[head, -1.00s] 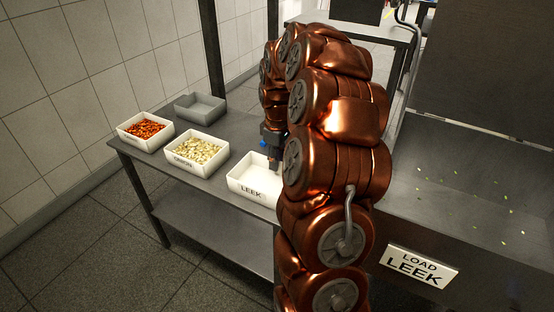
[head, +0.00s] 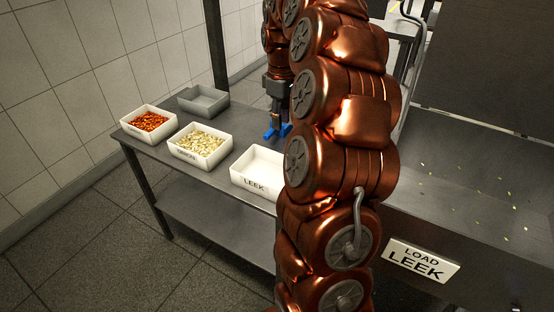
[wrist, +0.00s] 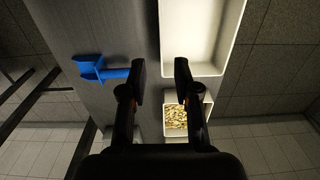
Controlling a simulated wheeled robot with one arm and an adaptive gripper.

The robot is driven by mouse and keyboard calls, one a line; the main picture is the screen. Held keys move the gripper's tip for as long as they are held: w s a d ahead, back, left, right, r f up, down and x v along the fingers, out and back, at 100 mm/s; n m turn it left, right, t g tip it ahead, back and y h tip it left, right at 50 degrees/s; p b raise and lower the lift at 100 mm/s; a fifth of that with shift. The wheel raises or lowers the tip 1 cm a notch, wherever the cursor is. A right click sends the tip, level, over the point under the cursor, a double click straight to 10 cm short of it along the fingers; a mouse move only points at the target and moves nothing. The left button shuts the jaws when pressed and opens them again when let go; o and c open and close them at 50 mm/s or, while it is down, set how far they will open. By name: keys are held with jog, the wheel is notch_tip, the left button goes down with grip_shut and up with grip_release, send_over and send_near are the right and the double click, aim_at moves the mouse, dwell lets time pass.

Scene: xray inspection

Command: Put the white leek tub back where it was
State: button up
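The white leek tub (head: 256,183), labelled LEEK, stands upright on the steel table, its right part hidden behind my arm. In the wrist view its rim (wrist: 193,71) and bare white inside show at the top, and the part in view looks empty. My gripper (head: 281,122) is above the table behind the tub and apart from it. In the wrist view my gripper (wrist: 160,66) has its two fingers spread with nothing between them.
On the steel table (head: 165,150) are an onion tub (head: 187,157), a tub of orange pieces (head: 137,134) and an empty grey tub (head: 203,101). A blue tool (head: 272,132) lies behind the leek tub. A LOAD LEEK sign (head: 421,261) fronts the scrap-strewn tray at right.

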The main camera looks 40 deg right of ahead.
jog(key=s+a+f+g, duration=0.1)
jog(key=s+a, duration=0.4)
jog(key=a, duration=0.5)
jog(key=s+a, duration=0.5)
jog(key=a, duration=0.5)
jog(key=s+a+f+m+g, duration=0.1)
jog(key=s+a+f+m, duration=0.1)
jog(key=s, duration=0.7)
jog(key=s+a+f+m+g, duration=0.1)
jog(key=s+a+f, duration=0.3)
jog(key=s, duration=0.5)
jog(key=shift+s+a+f+m, duration=0.3)
jog(key=shift+s+a+m, duration=0.1)
jog(key=shift+a, duration=0.65)
notch_tip(320, 180, up, 17)
jog(key=w+t+p, duration=0.1)
jog(key=p, duration=1.4)
jog(key=shift+w, duration=0.15)
jog(key=shift+f, duration=0.15)
jog(key=shift+d, duration=0.15)
